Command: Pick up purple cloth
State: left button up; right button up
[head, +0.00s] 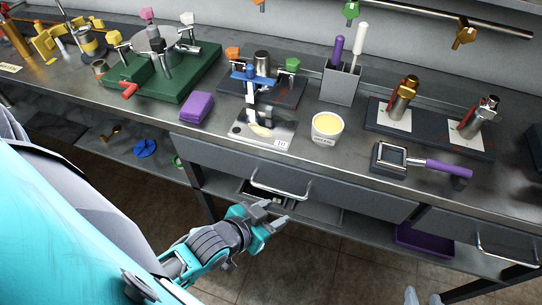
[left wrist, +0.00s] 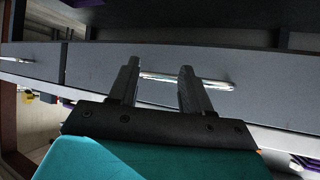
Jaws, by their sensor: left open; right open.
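The purple cloth (head: 197,107) looks like a small folded block lying flat on the steel counter, left of the middle and near the front edge. My left gripper (head: 272,216) is open and empty, in front of the counter and lower than its top, below and to the right of the cloth. In the left wrist view its two fingers (left wrist: 158,82) stand apart, with a drawer front and handle beyond them; the cloth does not show there.
A green fixture (head: 180,85) stands behind the cloth. A scale (head: 262,133) and a white tub (head: 327,128) stand to its right. A drawer handle (head: 278,192) sticks out near my left gripper. A lower shelf (head: 140,150) runs beneath the counter.

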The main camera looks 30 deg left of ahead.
aim_at(198, 104)
jog(key=j+u, duration=0.1)
jog(key=u, duration=0.4)
jog(key=j+u, duration=0.1)
jog(key=u, duration=0.35)
jog(key=j+u, duration=0.1)
jog(key=u, duration=0.4)
jog(key=k+j, duration=0.05)
